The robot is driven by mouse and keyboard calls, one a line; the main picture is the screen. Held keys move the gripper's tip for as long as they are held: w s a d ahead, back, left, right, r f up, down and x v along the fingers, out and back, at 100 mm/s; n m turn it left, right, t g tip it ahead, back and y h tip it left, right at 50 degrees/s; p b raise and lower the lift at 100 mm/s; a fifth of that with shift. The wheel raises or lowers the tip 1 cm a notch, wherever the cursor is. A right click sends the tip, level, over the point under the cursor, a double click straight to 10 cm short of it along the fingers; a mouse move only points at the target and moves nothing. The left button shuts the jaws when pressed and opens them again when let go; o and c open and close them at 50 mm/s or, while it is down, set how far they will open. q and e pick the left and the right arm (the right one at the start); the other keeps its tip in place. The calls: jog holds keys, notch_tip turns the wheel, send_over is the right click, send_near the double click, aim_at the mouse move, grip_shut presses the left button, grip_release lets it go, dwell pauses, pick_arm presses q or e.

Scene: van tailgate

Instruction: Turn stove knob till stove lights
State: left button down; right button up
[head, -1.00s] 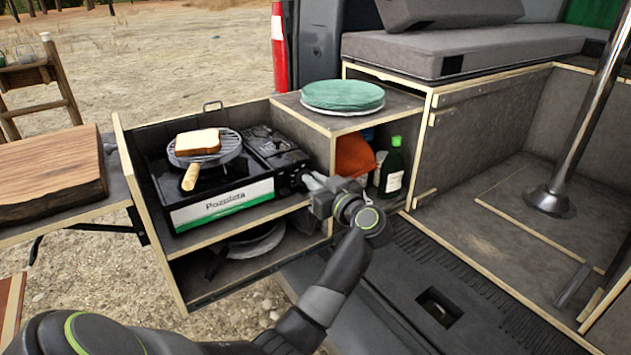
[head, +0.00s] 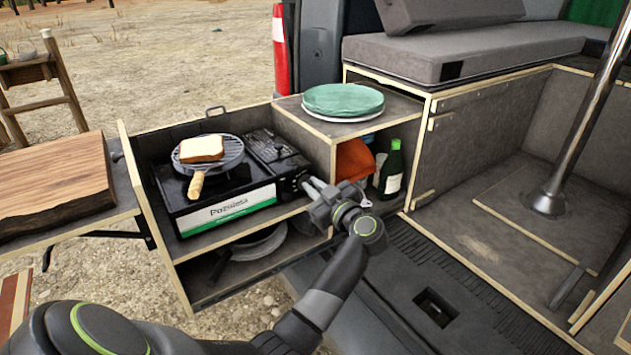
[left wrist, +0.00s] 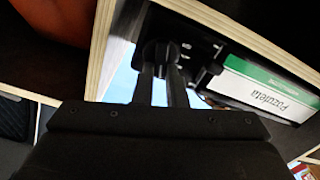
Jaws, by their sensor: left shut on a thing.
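The portable stove (head: 229,208) has a black top and a white and green front. It sits on the upper shelf of the pull-out wooden unit. Its dark knob is at the right end of the front, and in the left wrist view the knob (left wrist: 160,52) is between my fingertips. My left gripper (head: 306,183) reaches it from the right and is shut on it; the fingers also show in the left wrist view (left wrist: 163,75). The fingers partly cover the knob, so its angle is unclear. No flame shows under the pan. My right gripper is out of view.
A round grill pan (head: 228,152) with a slice of bread (head: 202,148) covers the burner. Green plates (head: 343,99) sit on the cabinet top. A green bottle (head: 391,172) and an orange item (head: 354,160) are in the cubby beside my gripper. A wooden board (head: 55,175) lies left.

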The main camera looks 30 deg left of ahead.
pick_arm(q)
jog(key=n, duration=0.6)
jog(key=f+n, duration=0.1)
jog(key=n, duration=0.5)
jog(key=s+f+n+b, duration=0.1)
jog(key=n, duration=0.5)
jog(key=shift+a+f+n, duration=0.15)
jog(key=shift+n, duration=0.15)
jog(key=shift+w+n+b, duration=0.1)
jog(key=shift+n+b, duration=0.3)
jog(key=shift+n, duration=0.2)
jog(key=shift+n+b, duration=0.3)
jog(key=shift+n, duration=0.3)
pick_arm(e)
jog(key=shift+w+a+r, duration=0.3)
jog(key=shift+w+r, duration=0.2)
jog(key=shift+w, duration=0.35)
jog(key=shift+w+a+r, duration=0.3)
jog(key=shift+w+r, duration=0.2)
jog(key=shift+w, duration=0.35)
